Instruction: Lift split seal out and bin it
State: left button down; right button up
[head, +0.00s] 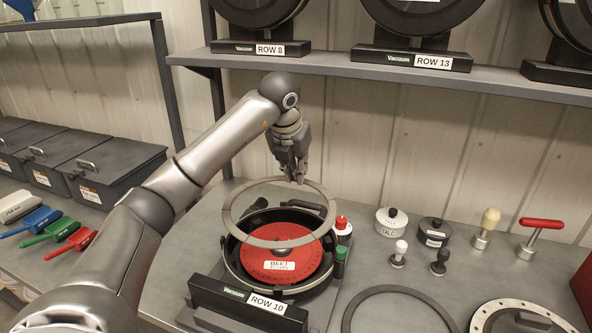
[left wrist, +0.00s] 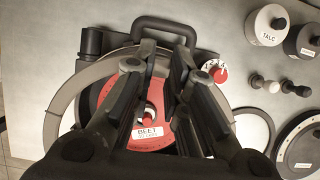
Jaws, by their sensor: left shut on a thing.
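My left gripper (head: 297,177) is shut on the far rim of a thin grey ring, the seal (head: 227,207). The seal hangs above the open seed meter (head: 226,256), apart from it by a small gap. In the left wrist view, my left gripper (left wrist: 160,62) is over the meter and the seal (left wrist: 62,98) curves out to the left. Inside the meter lies a red disc (head: 300,268) labelled BEET. The meter's front block reads ROW 10. My right gripper is not in view.
Dark lidded boxes (head: 118,152) stand at the left behind coloured scoops (head: 48,232). Another dark ring (head: 348,312) lies on the bench at front right. TALC pot (head: 391,222), knobbed tools and a red T-handle (head: 541,224) stand right. A shelf (head: 390,72) overhangs behind.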

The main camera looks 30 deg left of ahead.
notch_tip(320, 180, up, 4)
jog(key=p, duration=0.4)
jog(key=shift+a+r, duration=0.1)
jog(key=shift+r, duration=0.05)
dwell(0.3)
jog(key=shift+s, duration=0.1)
